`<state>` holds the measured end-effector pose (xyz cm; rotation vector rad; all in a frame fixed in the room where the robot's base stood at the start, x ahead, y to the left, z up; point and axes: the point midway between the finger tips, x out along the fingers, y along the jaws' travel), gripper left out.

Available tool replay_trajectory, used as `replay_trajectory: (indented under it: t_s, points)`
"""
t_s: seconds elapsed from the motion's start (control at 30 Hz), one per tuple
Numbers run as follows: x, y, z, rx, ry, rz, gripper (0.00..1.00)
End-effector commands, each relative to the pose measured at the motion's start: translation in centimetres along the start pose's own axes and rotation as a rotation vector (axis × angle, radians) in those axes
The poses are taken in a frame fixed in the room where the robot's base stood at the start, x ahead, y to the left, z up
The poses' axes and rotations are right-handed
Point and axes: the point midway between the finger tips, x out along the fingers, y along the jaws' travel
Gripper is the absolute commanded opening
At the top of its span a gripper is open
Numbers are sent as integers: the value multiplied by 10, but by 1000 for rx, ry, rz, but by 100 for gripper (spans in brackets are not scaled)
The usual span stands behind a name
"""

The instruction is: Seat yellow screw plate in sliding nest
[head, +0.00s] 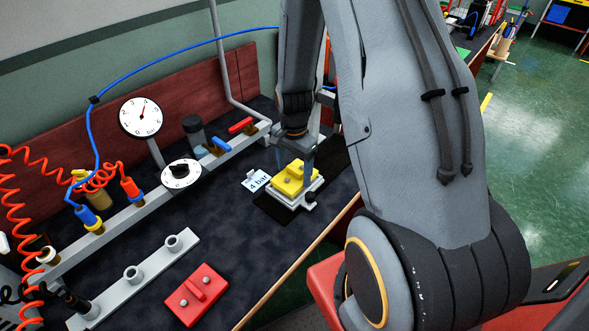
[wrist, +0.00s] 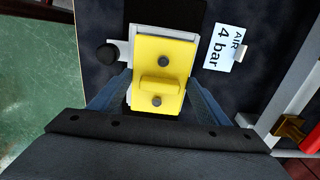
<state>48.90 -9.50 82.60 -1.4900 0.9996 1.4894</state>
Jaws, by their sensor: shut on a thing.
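The yellow screw plate (head: 291,178) has a raised bar across its middle and two dark screws. In the wrist view the plate (wrist: 163,60) lies over the pale sliding nest (wrist: 124,50), whose edge shows mostly along the left. The nest (head: 302,197) has a black knob on its side and rests on a black strip. My gripper (wrist: 157,97) is shut on the yellow plate, with one bluish finger at each side of it. In the head view my gripper (head: 304,160) comes down from above onto the plate. I cannot tell whether the plate's underside touches the nest.
An "AIR 4 bar" card (head: 257,180) lies close left of the nest. A red plate (head: 196,294) lies near the front, beside a grey bar (head: 140,275) with pegs. A gauge (head: 141,117), dial (head: 181,173) and hoses stand behind. The dark tabletop between is clear.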

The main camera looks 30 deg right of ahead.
Motion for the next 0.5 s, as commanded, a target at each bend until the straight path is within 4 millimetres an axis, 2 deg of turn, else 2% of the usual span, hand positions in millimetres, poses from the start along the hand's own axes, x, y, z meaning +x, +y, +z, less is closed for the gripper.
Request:
replay_trajectory:
  t_s: [0.5]
  points:
    - [12, 0, 0, 0, 0, 0, 37]
